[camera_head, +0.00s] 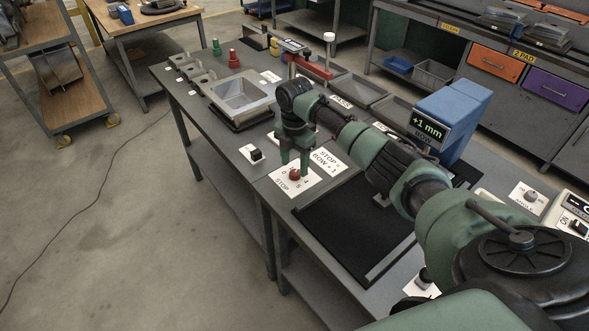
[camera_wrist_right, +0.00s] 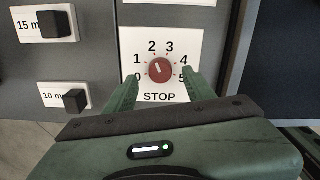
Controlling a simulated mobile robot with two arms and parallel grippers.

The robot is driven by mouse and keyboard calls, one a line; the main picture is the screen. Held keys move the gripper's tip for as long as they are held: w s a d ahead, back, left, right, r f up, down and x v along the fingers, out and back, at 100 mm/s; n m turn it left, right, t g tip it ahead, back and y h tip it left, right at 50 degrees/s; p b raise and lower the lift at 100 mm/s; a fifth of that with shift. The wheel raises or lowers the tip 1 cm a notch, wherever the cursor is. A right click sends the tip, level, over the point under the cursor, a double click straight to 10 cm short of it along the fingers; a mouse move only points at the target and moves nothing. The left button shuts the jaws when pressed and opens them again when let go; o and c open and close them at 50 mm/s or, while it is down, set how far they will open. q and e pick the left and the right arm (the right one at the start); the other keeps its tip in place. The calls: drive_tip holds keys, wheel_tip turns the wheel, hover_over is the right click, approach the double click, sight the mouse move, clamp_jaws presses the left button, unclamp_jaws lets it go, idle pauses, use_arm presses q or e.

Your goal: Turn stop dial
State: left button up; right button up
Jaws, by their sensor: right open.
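The stop dial (camera_wrist_right: 161,69) is a round red knob on a white plate marked STOP, with numbers 0 to 5 around it. Its light pointer mark leans up and left, roughly toward 2. In the head view the red dial (camera_head: 295,174) sits on the bench below my right gripper (camera_head: 295,165). In the wrist view my right gripper (camera_wrist_right: 158,76) is open, one green finger on each side of the dial. A sign (camera_head: 327,160) reads STOP = BOW + 1. My left gripper is not in view.
Black blocks labelled 15 mm (camera_wrist_right: 57,25) and 10 mm (camera_wrist_right: 75,100) lie left of the dial. A black mat (camera_head: 350,235) lies at its right. A metal tray (camera_head: 240,95) stands farther back.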

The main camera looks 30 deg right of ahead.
sight(294, 173)
wheel_tip(294, 173, up, 5)
drive_tip(key=shift+r+b, duration=0.1)
drive_tip(key=shift+b, duration=0.3)
idle(0.4)
